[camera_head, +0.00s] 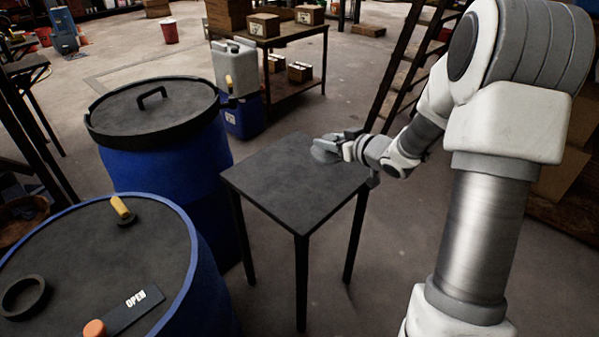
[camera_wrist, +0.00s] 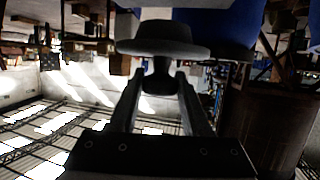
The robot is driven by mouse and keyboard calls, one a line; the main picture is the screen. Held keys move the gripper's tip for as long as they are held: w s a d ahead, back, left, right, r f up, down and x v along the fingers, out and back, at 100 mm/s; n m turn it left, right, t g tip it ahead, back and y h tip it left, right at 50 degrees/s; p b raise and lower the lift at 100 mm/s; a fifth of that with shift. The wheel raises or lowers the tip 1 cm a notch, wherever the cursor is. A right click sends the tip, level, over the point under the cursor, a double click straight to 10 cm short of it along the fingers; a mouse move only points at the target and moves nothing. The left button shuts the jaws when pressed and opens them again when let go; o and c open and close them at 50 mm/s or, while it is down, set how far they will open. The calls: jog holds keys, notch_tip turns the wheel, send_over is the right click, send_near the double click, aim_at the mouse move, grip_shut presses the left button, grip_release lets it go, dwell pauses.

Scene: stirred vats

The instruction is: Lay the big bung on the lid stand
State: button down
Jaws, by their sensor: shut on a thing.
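The big bung is a grey disc (camera_head: 323,153) with a knob, held over the far right part of the stand's top. It also shows in the wrist view (camera_wrist: 163,46), with its knob between the fingers. My gripper (camera_head: 346,147) is shut on that knob; the two fingers also show in the wrist view (camera_wrist: 161,82). The lid stand (camera_head: 285,197) is a square black table with thin legs, its top otherwise bare. Whether the bung touches the top or hangs just above it, I cannot tell.
An open-marked blue vat (camera_head: 90,245) stands front left, with a round hole ring (camera_head: 24,297) and a yellow-handled fitting (camera_head: 122,210) on its top. A blue vat with a black handled lid (camera_head: 155,110) stands behind it. A ladder (camera_head: 410,65) and shelf table (camera_head: 275,45) are farther back.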

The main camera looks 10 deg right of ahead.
jog(key=s+d+f+n+g+y, duration=0.1)
jog(key=s+d+f+n+y, duration=0.2)
jog(key=s+f, duration=0.1)
jog(key=b, duration=0.4)
send_over(301, 202)
notch_tip(301, 202, down, 7)
jog(key=shift+f+b, duration=1.1)
jog(key=shift+f, duration=0.9)
jog(key=shift+f, duration=0.1)
jog(key=shift+f, duration=0.15)
jog(key=shift+c, duration=1.8)
grip_release()
